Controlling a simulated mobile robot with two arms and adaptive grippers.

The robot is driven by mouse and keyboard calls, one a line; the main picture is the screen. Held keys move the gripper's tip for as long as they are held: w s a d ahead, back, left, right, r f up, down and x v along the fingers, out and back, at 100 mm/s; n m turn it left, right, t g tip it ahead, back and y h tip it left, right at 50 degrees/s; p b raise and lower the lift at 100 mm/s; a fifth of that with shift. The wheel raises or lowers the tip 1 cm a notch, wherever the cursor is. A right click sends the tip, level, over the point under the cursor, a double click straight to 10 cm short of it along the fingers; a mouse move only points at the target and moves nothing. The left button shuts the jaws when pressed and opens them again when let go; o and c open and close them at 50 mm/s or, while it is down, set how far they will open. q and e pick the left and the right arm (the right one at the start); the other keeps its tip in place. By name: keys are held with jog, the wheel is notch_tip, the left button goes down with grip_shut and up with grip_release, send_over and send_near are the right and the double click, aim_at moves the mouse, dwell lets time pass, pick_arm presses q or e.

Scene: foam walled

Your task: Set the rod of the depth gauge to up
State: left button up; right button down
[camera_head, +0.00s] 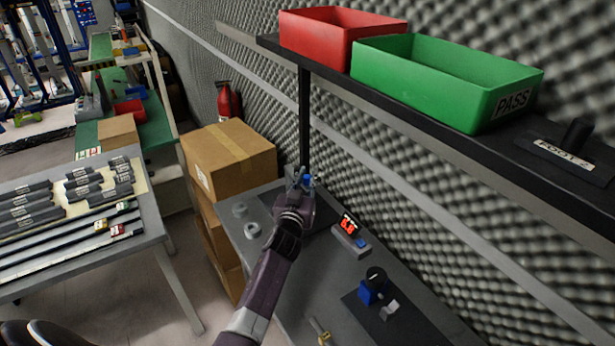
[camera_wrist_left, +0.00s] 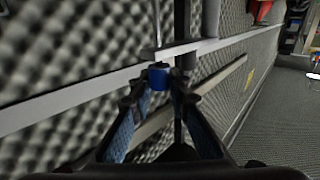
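My left gripper (camera_head: 304,182) reaches over the grey bench near the foam wall, above a dark plate (camera_head: 318,217). In the left wrist view its two fingertips (camera_wrist_left: 158,82) close in on a small blue knob (camera_wrist_left: 158,75), one on each side. I take the knob as part of the depth gauge; the gauge's rod and body are mostly hidden behind my gripper and arm. A small readout (camera_head: 350,235) with red digits stands on the bench just right of the gripper. My right gripper is not in view.
A black shelf (camera_head: 450,135) above the bench carries red (camera_head: 330,40) and green (camera_head: 440,90) bins. A black shelf post (camera_head: 304,115) stands close behind my gripper. Cardboard boxes (camera_head: 228,160) are left of the bench. Grey rings (camera_head: 252,230) and a blue device (camera_head: 372,288) lie on it.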

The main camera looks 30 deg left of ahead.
pick_arm(q)
grip_shut()
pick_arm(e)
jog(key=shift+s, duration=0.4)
